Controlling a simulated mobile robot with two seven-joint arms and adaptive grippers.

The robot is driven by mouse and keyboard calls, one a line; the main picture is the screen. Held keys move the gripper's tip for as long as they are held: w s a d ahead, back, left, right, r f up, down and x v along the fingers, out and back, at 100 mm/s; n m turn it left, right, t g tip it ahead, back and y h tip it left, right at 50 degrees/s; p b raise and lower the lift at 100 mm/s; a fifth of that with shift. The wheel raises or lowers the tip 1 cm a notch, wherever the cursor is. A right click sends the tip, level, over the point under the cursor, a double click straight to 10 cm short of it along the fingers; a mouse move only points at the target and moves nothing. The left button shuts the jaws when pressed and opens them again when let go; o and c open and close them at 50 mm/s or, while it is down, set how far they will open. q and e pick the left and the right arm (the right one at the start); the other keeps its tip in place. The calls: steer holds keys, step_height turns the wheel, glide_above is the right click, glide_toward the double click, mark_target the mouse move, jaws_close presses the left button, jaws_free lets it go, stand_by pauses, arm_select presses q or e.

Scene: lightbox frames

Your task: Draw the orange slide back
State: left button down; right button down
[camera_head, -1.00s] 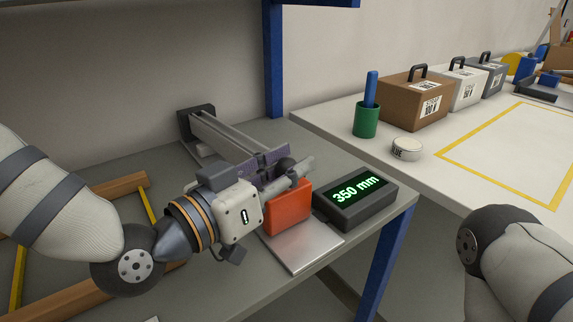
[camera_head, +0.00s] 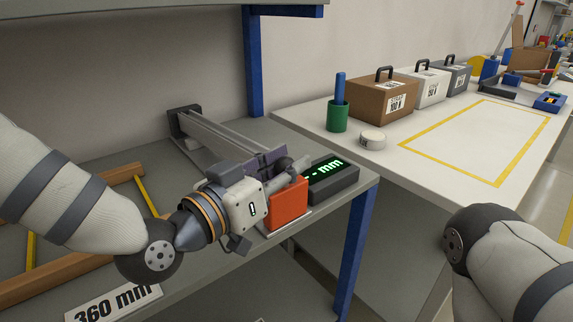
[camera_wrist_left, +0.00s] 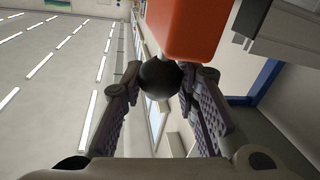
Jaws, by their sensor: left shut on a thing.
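The orange slide (camera_head: 290,205) is an upright block near the front end of a bright metal plate (camera_head: 268,231), at the end of a grey rail (camera_head: 225,138). My left gripper (camera_head: 286,168) reaches in from the left and is shut on the slide's black knob (camera_wrist_left: 160,74). In the left wrist view the knob sits between the two fingers, with the orange slide (camera_wrist_left: 187,25) just above it. A dark display box (camera_head: 335,186) stands right behind the slide; its readout shows a dash and "mm", partly hidden. My right gripper is out of view.
A "360 mm" card (camera_head: 115,304) lies at the front of the grey bench. A wooden frame (camera_head: 75,277) lies at left. On the white table (camera_head: 430,125) at right stand a green cup (camera_head: 338,117), a white round tin (camera_head: 372,139) and several cases.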

arm_select(q)
steer(key=shift+s+d+f, duration=0.15)
steer(key=shift+s+f, duration=0.1)
steer(key=c, duration=1.3)
jaws_free()
steer(key=shift+c, duration=0.2)
steer(key=shift+o, duration=0.6)
steer(key=shift+r, duration=0.15)
steer(key=v, duration=0.7)
steer(key=shift+s+a, duration=0.2)
